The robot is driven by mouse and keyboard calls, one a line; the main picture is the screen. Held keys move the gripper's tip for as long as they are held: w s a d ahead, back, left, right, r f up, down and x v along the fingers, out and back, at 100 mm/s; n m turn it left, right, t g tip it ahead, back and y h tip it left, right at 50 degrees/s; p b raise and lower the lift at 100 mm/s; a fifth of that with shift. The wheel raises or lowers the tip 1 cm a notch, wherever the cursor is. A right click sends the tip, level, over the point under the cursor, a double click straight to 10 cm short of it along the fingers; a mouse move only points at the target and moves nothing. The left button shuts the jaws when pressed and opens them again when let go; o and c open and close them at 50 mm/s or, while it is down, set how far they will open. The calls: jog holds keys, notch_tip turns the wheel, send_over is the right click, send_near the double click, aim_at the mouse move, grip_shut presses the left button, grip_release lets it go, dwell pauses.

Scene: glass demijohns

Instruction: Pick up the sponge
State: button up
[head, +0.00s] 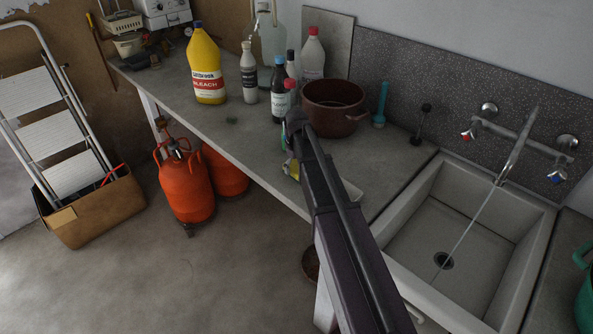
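I cannot make out the sponge for certain. A small dark green flat piece (231,120) lies on the counter in front of the bleach bottle, too small to identify. A small yellow item (291,168) shows at the counter's front edge, partly hidden by my arm. My dark arm rises from the bottom of the head view to a joint near the pot. No gripper fingers can be made out, and my arm may hide them.
The grey counter (205,118) holds a yellow bleach bottle (206,65), several other bottles and a dark red pot (334,106). Water runs into the sink (412,223) at right. Orange gas cylinders (187,186) and a cardboard box (95,210) stand on the floor at left.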

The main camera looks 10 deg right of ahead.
aim_at(296, 166)
jog(key=c, duration=0.5)
jog(key=shift+r, duration=0.1)
notch_tip(296, 166, up, 4)
jog(key=p, duration=0.3)
jog(key=shift+f+p, duration=0.25)
jog(key=shift+p, duration=0.1)
jog(key=s+a, duration=0.1)
jog(key=s, duration=0.4)
jog(key=s+a+r+p, duration=0.1)
jog(key=s, duration=0.4)
jog(key=s+a, duration=0.1)
jog(key=s, duration=0.4)
jog(key=shift+s+a+r, duration=0.15)
jog(key=shift+s+a, duration=0.1)
jog(key=shift+s, duration=0.05)
jog(key=o, duration=0.3)
jog(key=c, duration=0.5)
jog(key=shift+s, duration=0.1)
